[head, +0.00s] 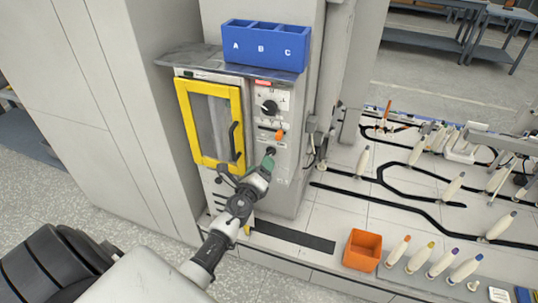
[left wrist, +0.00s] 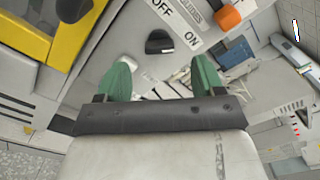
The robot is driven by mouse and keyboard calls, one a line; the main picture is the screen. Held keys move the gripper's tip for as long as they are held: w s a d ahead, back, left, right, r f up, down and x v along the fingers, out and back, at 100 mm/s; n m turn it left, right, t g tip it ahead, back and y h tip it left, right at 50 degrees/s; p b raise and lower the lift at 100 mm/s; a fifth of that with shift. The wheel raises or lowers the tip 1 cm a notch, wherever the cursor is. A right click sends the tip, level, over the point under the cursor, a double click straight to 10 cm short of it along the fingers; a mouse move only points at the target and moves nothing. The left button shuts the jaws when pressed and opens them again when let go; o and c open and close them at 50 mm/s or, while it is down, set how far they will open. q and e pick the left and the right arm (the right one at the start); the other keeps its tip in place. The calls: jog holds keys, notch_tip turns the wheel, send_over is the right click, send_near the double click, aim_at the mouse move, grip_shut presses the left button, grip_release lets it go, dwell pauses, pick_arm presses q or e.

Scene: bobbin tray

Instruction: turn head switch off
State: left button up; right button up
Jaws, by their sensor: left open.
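The head switch is a small black knob (left wrist: 160,42) under a white label reading OFF and ON in the left wrist view. In the head view it is the dark knob (head: 271,151) low on the grey machine panel. My left gripper (head: 268,161) is just in front of it. In the left wrist view the green fingertips (left wrist: 162,68) are apart with nothing between them, and the switch lies just beyond the gap. I cannot tell whether they touch it. My right gripper is in neither view.
An orange knob (head: 280,135) and a black dial (head: 270,107) sit above the switch. A yellow-framed door (head: 182,118) with a dark handle is on the left. A blue A-B-C bin (head: 264,47) stands on top. An orange box (head: 362,250) and several bobbins are at the right.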

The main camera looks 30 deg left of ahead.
aim_at(270, 153)
pick_arm(q)
jog(key=shift+b+x, duration=0.5)
jog(key=shift+x, duration=2.45)
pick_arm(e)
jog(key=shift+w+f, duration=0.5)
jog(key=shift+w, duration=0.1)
pick_arm(q)
jog(key=shift+f, duration=0.1)
jog(key=c, duration=0.9)
